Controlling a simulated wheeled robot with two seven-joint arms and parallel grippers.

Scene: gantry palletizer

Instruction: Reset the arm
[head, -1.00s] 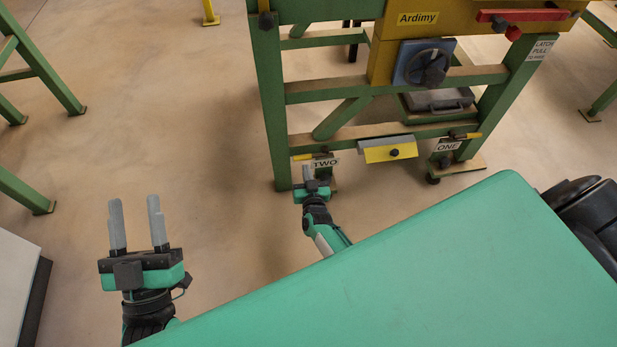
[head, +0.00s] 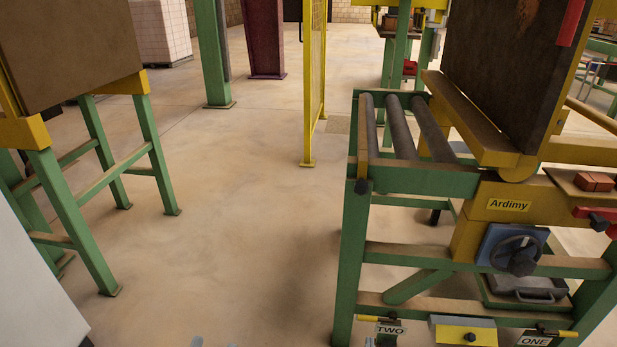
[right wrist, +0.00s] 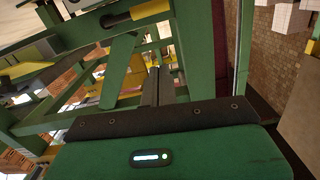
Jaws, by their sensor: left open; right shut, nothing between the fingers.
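My left gripper (head: 214,344) shows only as two grey fingertips at the bottom edge of the head view. The tips stand apart, with floor between them; the rest of the arm is out of frame. My right gripper shows in the right wrist view (right wrist: 155,86), its fingers together and empty, pointing at the green frame (right wrist: 118,65). In the head view only a small bit of it shows at the bottom edge, beside the TWO label (head: 390,329). A yellow handle with a black end (right wrist: 138,14) lies above the fingers in the wrist view. I cannot tell whether they touch the frame.
The green roller stand (head: 350,250) with its yellow Ardimy block (head: 470,235) fills the right. A ONE label (head: 535,341) and a blue panel with a black knob (head: 511,248) are on it. Another green stand (head: 65,200) is at left. The floor between is clear.

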